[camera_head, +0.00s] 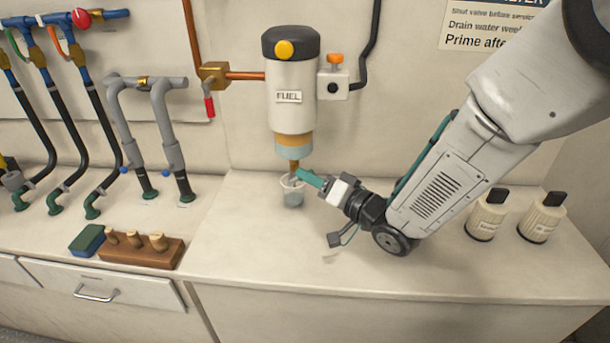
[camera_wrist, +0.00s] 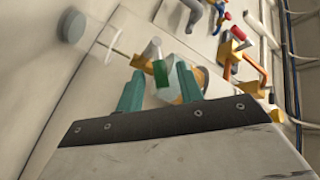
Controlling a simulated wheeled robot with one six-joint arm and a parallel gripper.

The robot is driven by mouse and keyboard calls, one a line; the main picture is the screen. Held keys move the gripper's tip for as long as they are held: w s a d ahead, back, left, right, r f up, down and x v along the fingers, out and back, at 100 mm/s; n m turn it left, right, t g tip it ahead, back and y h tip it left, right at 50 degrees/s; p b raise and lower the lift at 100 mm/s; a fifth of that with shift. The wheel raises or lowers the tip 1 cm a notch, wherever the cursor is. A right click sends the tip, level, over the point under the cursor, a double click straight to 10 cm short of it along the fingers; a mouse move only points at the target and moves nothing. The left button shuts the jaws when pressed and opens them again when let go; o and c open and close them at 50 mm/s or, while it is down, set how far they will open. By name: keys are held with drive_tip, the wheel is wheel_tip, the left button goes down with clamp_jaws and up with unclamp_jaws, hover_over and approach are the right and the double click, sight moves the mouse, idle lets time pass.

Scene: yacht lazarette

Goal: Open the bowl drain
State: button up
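The fuel filter (camera_head: 292,95) hangs on the wall with a dark cap, a FUEL label and an amber-and-grey bowl (camera_head: 294,146) at its lower end. A brass drain (camera_head: 294,167) points down from the bowl; it also shows in the wrist view (camera_wrist: 143,62). A green drain handle (camera_wrist: 162,76) sticks out toward the wrist camera. My gripper (camera_head: 304,177) is at the drain, just above a clear cup (camera_head: 292,196). In the wrist view my gripper's teal fingers (camera_wrist: 158,78) are apart, one on each side of the green handle. I cannot tell whether either finger touches it.
A wooden block with pegs (camera_head: 141,249) and a sponge (camera_head: 87,240) lie at the left front. Two bottles (camera_head: 487,215) stand at the right. Hoses and grey pipes (camera_head: 165,125) rise at the left. The counter's front middle (camera_head: 260,265) is clear.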

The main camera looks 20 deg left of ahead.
drive_tip(key=shift+x, duration=1.25)
clamp_jaws()
